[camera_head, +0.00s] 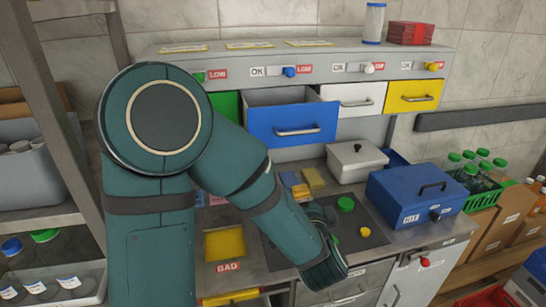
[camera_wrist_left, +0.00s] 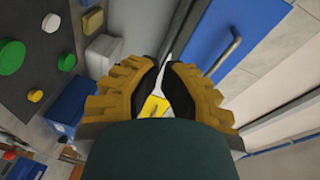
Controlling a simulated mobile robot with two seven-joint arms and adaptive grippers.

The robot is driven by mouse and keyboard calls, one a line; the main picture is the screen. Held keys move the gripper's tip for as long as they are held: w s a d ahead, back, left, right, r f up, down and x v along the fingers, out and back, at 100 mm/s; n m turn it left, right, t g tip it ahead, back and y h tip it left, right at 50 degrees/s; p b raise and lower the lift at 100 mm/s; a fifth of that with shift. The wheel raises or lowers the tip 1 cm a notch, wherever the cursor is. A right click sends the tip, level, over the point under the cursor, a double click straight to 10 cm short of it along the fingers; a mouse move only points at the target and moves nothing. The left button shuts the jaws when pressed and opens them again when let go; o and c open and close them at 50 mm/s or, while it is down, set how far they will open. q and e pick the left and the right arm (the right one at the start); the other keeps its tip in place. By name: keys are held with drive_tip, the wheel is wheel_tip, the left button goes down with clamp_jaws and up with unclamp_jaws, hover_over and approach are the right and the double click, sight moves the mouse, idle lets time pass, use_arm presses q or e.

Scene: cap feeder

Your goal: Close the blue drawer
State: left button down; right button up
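The blue drawer (camera_head: 290,124) is pulled out of the cabinet, and its empty-looking inside shows from above. Its front carries a metal bar handle (camera_head: 297,131). In the left wrist view the blue front (camera_wrist_left: 222,32) and handle (camera_wrist_left: 228,52) are at the upper right. My left gripper (camera_head: 302,176) is below the drawer front, apart from the handle. Its ridged yellow-brown fingers also show in the left wrist view (camera_wrist_left: 164,68), with a narrow gap between them and nothing held. My teal arm hides part of the work surface. My right gripper is out of view.
A white drawer (camera_head: 356,100) and a yellow drawer (camera_head: 412,96) are shut, right of the blue one. A green drawer front (camera_head: 225,104) is partly hidden at left.

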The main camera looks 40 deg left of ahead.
use_arm(q)
drive_tip(key=w+a+r+y, duration=0.1)
drive_tip(key=w+a+r, duration=0.1)
drive_tip(key=a, duration=0.4)
drive_tip(key=w+a+r+g+y+b, duration=0.1)
drive_tip(key=w+a, duration=0.3)
drive_tip(key=a, duration=0.2)
drive_tip(key=shift+w+a+r+y+b, duration=0.25)
drive_tip(key=shift+w+r+y+b, duration=0.05)
drive_tip(key=shift+r+y, duration=0.1)
drive_tip(key=shift+m, duration=0.3)
drive_tip(key=p+x, duration=0.6)
drive_tip(key=x, duration=0.8)
drive_tip(key=shift+w+a, duration=0.1)
drive_tip(key=shift+w, duration=0.05)
drive_tip(key=shift+w+a, duration=0.25)
drive_tip(key=shift+a, duration=0.1)
drive_tip(key=shift+r, duration=0.1)
